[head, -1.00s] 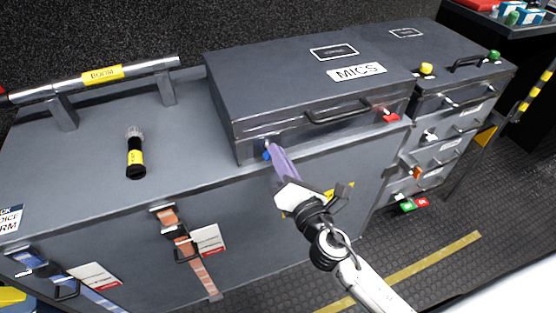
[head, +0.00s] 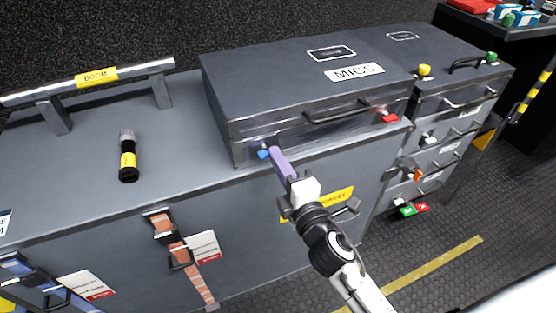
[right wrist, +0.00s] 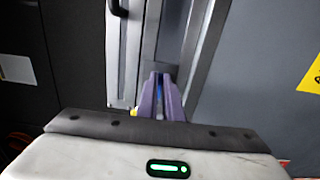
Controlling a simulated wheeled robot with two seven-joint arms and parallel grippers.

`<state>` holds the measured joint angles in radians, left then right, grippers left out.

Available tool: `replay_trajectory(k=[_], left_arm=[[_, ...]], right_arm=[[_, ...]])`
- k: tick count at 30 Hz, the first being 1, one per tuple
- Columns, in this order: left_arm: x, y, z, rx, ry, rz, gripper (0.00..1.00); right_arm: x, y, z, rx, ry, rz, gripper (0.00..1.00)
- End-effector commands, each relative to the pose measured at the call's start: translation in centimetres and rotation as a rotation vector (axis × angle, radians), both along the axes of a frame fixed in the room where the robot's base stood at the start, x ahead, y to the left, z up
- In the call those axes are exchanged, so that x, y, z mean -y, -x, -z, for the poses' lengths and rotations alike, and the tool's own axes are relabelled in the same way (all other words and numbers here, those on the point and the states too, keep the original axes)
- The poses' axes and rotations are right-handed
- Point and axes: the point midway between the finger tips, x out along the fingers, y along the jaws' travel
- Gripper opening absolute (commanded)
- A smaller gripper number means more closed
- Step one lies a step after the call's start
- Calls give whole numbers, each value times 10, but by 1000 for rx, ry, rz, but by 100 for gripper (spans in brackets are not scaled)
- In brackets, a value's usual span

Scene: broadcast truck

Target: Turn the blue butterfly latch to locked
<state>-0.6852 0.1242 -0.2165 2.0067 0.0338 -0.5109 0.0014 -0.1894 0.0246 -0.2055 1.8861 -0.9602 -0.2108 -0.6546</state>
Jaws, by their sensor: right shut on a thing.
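The blue butterfly latch (head: 264,154) is on the front left of the grey MICS case (head: 300,90). My right gripper (head: 273,152) reaches it from the front with its purple fingers and is shut on it. In the right wrist view the purple fingers (right wrist: 160,95) close around a small strip of the blue latch (right wrist: 159,86). Most of the latch is hidden by the fingers, and its exact angle is hard to tell. A red latch (head: 389,118) is on the front right of the same case. My left gripper is not in view.
Orange straps (head: 178,255) hang on the chest's front. A drawer unit (head: 440,130) stands at the right. The floor in front is clear.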

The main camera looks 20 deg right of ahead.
Motion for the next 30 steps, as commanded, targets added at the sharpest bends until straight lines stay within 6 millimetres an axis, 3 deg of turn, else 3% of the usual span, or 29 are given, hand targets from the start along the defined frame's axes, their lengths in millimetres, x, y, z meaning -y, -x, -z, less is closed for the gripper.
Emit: replay_trajectory(k=[17,21,30], left_arm=[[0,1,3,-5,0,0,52],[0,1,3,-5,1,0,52],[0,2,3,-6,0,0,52]], right_arm=[[0,0,1,-3,-37,0,0],[0,0,1,-3,-36,0,25],[0,0,1,-2,-34,0,25]])
